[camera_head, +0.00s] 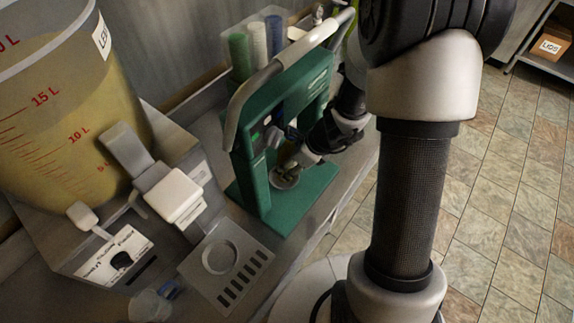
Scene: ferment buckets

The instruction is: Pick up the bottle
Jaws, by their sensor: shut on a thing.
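My gripper (302,150) reaches in from the right into the frame of a green bench press (296,208). It is shut on a small olive-yellow thing, seemingly the bottle (287,154), just above a round metal plate (285,180) on the press base. The bottle is small in view and partly hidden by my gripper and the press, so its full shape and whether it touches the plate cannot be told.
A large bucket of yellow liquid (60,120) stands on a grey unit at left. A slotted metal drip tray (226,262) and a clear cup (150,305) lie in front. Several colored cylinders (257,42) stand behind the press. Tiled floor is open at right.

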